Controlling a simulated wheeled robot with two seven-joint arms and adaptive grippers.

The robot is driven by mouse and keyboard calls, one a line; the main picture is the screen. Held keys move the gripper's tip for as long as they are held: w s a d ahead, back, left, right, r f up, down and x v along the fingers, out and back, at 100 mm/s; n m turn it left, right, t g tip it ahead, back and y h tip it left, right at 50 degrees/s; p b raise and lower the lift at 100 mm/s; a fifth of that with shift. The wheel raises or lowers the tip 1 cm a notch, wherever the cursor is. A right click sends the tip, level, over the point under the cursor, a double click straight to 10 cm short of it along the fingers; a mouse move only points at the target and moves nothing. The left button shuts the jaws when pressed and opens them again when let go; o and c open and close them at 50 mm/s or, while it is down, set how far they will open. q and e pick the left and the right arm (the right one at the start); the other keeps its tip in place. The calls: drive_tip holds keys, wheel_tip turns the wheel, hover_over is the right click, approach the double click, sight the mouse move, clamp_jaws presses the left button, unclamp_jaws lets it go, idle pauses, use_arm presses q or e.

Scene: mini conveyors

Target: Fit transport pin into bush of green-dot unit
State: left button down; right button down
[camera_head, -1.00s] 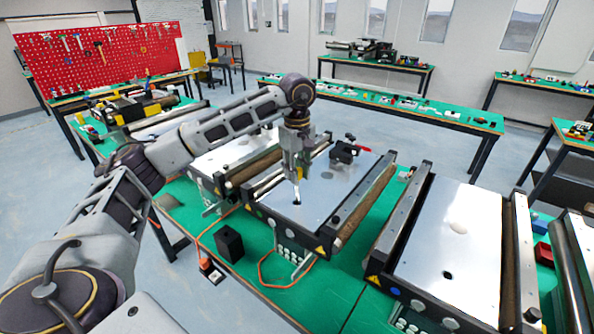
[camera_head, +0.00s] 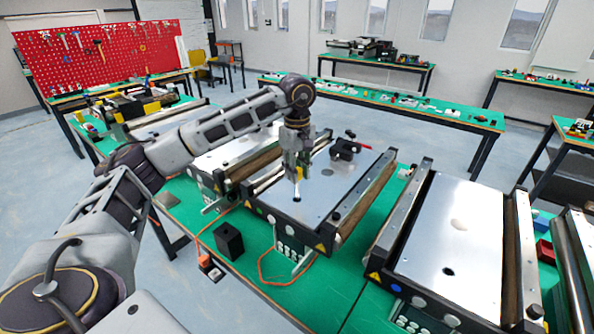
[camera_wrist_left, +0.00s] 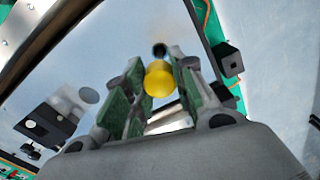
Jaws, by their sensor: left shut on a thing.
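My left gripper (camera_head: 297,172) is shut on the transport pin (camera_head: 298,178), which has a yellow upper part. It holds the pin roughly upright over the metal top of the middle conveyor unit (camera_head: 318,205). The pin's dark lower end is at or just above the plate; I cannot tell if it is in a bush. In the left wrist view the yellow pin head (camera_wrist_left: 160,80) sits between the fingers, with a dark round spot (camera_wrist_left: 159,50) just beyond it. My right gripper is not in view.
A black clamp-like fixture (camera_head: 345,148) stands at the back of the middle unit. Another conveyor unit (camera_head: 450,215) with a dark hole stands to the right, marked with a blue dot. A black block (camera_head: 229,240) and an orange cable (camera_head: 275,282) lie on the green table in front.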

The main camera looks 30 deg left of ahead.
use_arm(q)
drive_tip(key=shift+f+b, duration=1.3)
drive_tip(key=shift+f, duration=0.7)
idle(1.4)
drive_tip(key=c, duration=1.1)
unclamp_jaws()
drive_tip(key=o, duration=0.6)
drive_tip(key=shift+c, duration=0.2)
drive_tip(key=shift+r, duration=0.15)
drive_tip(key=shift+r+p, duration=2.25)
drive_tip(key=shift+r, duration=1.1)
